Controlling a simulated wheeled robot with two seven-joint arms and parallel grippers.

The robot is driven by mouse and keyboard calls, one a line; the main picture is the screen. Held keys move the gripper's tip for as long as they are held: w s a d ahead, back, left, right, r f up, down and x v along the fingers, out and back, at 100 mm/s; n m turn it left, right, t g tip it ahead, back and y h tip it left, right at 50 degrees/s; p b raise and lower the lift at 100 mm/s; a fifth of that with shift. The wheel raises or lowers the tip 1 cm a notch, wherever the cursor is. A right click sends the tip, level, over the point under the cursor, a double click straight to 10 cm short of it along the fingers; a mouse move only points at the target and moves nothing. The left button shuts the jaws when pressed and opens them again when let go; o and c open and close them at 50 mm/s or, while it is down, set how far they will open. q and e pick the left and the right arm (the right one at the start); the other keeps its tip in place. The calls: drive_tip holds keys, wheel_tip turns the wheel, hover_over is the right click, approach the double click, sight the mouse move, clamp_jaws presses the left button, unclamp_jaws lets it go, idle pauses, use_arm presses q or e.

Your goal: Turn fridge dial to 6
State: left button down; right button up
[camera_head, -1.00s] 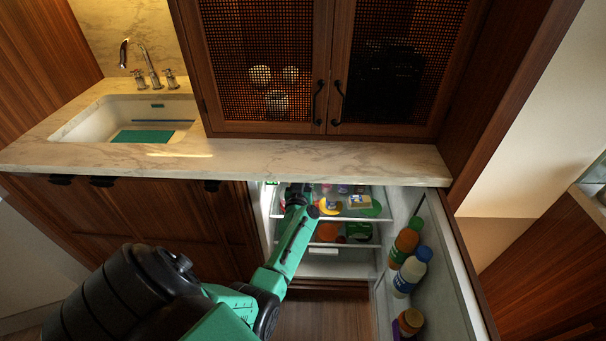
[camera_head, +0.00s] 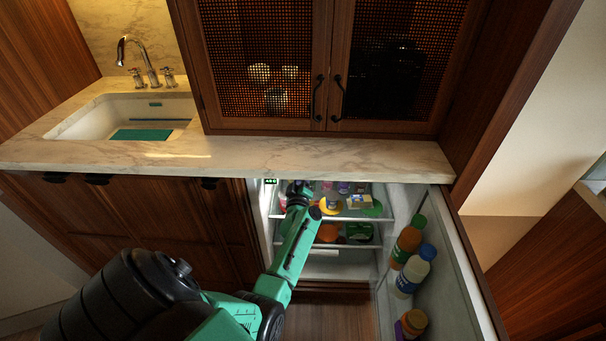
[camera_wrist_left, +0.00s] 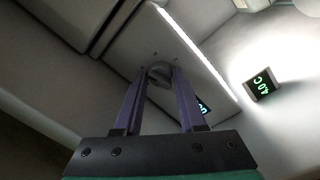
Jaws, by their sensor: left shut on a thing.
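The open fridge (camera_head: 338,270) is below the counter, and my left arm reaches into its upper part. In the left wrist view my left gripper (camera_wrist_left: 160,78) is shut on a small round grey dial (camera_wrist_left: 159,68), which is under the light panel at the fridge ceiling. The fingers cover the dial's sides, so its pointer cannot be read. A small green-lit number (camera_wrist_left: 204,106) is partly hidden behind the right finger. In the head view the gripper (camera_head: 298,187) is at the fridge's top left and the dial is hidden. My right gripper is not in view.
A green-digit display (camera_wrist_left: 263,84) on the fridge wall appears to read about 4.0 C. Shelves with food (camera_head: 358,202) lie right of my arm. The fridge door (camera_head: 452,270) stands open at right with bottles (camera_head: 411,272). The counter edge (camera_head: 320,173) is just above.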

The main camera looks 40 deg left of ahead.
use_arm(q)
drive_tip(key=shift+s+f+n+b, duration=0.15)
drive_tip(key=shift+n+b, duration=0.15)
drive_tip(key=shift+n, duration=1)
drive_tip(key=c, duration=0.8)
unclamp_jaws()
drive_tip(key=shift+o, duration=1.4)
